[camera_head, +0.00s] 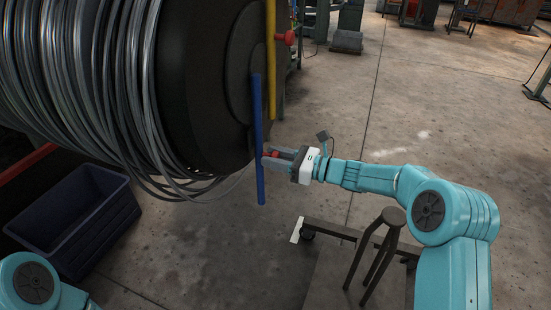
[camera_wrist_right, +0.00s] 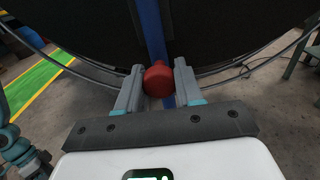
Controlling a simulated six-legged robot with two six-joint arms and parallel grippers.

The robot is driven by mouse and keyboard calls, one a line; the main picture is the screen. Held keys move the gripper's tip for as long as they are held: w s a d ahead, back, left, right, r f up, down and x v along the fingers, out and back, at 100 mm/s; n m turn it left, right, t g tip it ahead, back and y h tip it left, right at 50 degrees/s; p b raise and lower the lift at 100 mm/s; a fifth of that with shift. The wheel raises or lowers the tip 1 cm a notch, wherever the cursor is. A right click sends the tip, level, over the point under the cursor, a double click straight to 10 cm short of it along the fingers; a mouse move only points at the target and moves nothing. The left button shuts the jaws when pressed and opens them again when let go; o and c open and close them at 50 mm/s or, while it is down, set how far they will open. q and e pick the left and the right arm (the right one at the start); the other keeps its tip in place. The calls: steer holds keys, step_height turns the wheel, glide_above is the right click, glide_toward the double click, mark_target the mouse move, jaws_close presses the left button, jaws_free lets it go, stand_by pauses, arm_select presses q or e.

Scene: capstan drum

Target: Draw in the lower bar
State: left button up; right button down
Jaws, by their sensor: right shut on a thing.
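The lower bar is a long blue bar (camera_head: 258,120) standing upright in front of the dark drum face (camera_head: 215,75), its lower end reaching below the drum. In the right wrist view the blue bar (camera_wrist_right: 152,30) runs down behind a red knob (camera_wrist_right: 158,79). My right gripper (camera_head: 272,158) reaches in from the right and is shut on the red knob; one finger lies on each side of it in the wrist view (camera_wrist_right: 158,88). My left gripper is out of view; only part of that arm shows at the lower left.
A yellow bar (camera_head: 271,50) with its own red knob (camera_head: 286,38) stands higher up behind the blue one. Loose wire loops (camera_head: 190,190) hang under the drum. A dark blue crate (camera_head: 75,225) is at the left. A stool (camera_head: 375,245) stands below my right arm.

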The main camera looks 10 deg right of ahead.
mark_target(277, 153)
step_height(277, 153, up, 17)
steer(key=p, duration=0.9)
steer(key=shift+d+r, duration=0.1)
steer(key=c, duration=0.8)
jaws_free()
steer(key=v, duration=1.6)
steer(key=shift+s+f, duration=0.1)
steer(key=shift+f, duration=0.15)
steer(key=shift+d, duration=0.1)
